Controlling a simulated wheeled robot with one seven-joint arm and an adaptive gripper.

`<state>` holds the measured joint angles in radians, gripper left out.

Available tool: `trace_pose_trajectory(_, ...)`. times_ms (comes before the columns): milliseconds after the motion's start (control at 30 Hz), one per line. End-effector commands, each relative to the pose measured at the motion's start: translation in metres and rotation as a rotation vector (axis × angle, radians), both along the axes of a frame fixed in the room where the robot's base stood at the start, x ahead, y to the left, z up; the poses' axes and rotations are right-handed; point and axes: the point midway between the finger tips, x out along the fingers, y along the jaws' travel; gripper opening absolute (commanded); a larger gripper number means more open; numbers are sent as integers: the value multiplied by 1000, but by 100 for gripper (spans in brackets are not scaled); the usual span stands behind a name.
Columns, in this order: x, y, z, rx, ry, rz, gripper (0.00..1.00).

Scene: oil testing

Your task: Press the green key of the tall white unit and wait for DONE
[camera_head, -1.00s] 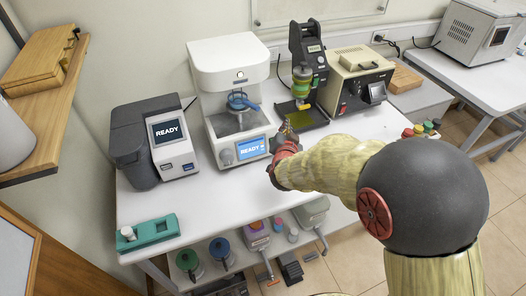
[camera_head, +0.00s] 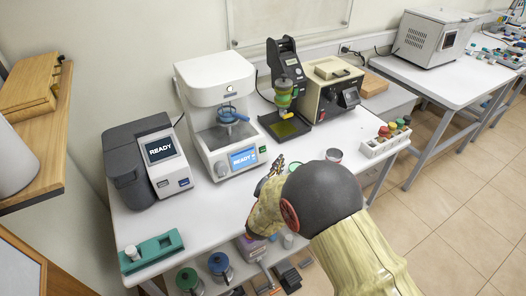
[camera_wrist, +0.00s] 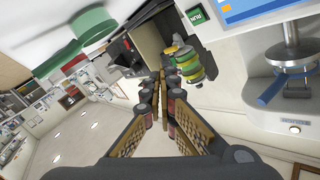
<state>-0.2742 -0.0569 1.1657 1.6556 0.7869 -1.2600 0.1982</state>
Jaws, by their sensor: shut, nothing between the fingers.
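The tall white unit (camera_head: 208,86) stands at the back of the white table, and its blue screen (camera_head: 243,158) reads READY. A small green key (camera_head: 263,149) sits just right of the screen. In the wrist view the green key (camera_wrist: 196,16) is marked RUN, at the edge of the blue screen (camera_wrist: 250,8). A blue-handled metal holder (camera_wrist: 290,65) hangs in the unit. My gripper (camera_head: 280,161) is in front and to the right of the unit, apart from the key. Its fingers (camera_wrist: 159,82) are together and empty.
A grey unit (camera_head: 130,150), also showing READY, stands left. A black stand (camera_head: 283,60) with a green and yellow cup and a cream box (camera_head: 333,90) stand right. Several capped bottles sit in a white rack (camera_head: 385,145).

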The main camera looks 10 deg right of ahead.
Motion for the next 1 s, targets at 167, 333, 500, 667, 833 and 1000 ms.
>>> trace_pose_trajectory(167,15,5,-7,0,1,0,0)
trace_pose_trajectory(333,36,12,-13,1,0,0,0)
trace_pose_trajectory(500,56,19,-18,1,-1,1,0)
trace_pose_trajectory(667,70,23,-22,0,1,0,0)
trace_pose_trajectory(833,77,25,-22,1,0,0,0)
trace_pose_trajectory(1000,78,26,-22,0,1,0,0)
